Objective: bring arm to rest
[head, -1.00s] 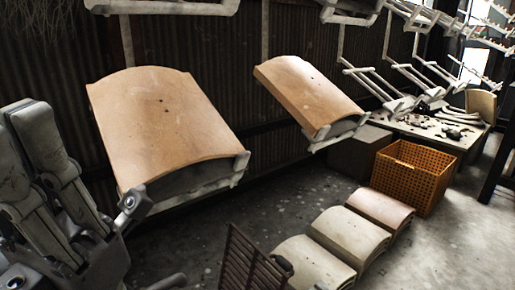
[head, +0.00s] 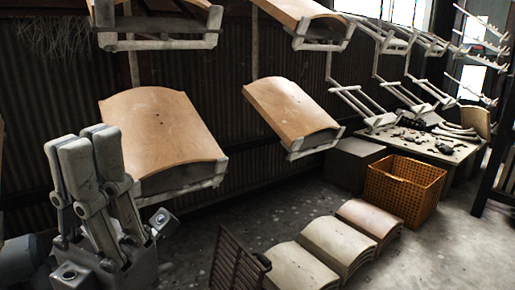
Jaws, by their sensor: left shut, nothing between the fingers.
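My left gripper (head: 92,142) is at the left of the head view, grey, with its fingers pointing up. The fingers are together, and nothing shows between them. My right gripper is not in view.
A second hanging panel (head: 290,112) and several white hanger frames line the wall. Curved panels (head: 350,238) lie in stacks on the floor. An orange crate (head: 405,190) stands by a table (head: 455,152) with small parts. A dark slatted piece (head: 238,262) is at the bottom. Some floor between is clear.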

